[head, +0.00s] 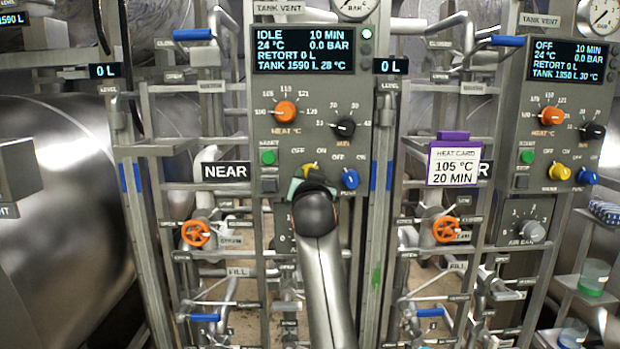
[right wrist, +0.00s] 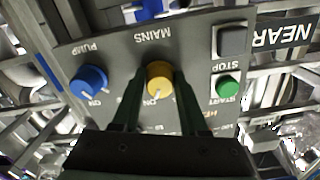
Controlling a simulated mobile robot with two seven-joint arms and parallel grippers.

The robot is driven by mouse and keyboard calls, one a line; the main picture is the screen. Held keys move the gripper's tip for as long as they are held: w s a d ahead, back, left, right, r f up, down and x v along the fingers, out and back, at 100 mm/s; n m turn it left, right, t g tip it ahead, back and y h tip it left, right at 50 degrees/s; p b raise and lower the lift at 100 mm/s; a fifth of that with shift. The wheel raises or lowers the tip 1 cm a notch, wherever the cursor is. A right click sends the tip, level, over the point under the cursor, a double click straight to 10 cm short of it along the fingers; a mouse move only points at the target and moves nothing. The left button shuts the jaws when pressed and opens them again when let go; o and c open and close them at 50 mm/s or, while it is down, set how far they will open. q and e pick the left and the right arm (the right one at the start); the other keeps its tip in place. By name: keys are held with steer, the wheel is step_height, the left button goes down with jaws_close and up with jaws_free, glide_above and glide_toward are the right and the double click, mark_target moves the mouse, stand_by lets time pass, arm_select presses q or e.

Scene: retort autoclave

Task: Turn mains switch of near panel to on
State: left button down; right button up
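The near panel (head: 335,100) stands in the middle of the head view, and its display (head: 304,50) reads IDLE, 10 MIN, 24 °C. Its yellow mains switch (right wrist: 159,78) shows upside down in the right wrist view, the white mark toward the ON label. In the head view only part of the switch shows above my gripper. My right gripper (right wrist: 158,82) is at the panel, its dark fingers on either side of the switch, with narrow gaps seemingly left between fingers and knob. My left gripper is not in view.
Beside the mains switch are the blue pump switch (right wrist: 89,80) and the green start button (right wrist: 228,87). Orange and black dials (head: 286,112) sit above. A second panel (head: 560,100) at right reads OFF. A purple-topped heat card (head: 454,164) hangs between the panels.

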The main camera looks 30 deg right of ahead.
steer(key=o, duration=0.4)
steer(key=shift+s, duration=0.1)
steer(key=b+v, duration=0.2)
steer(key=v, duration=1)
steer(key=shift+s+a, duration=0.1)
steer(key=shift+s, duration=0.1)
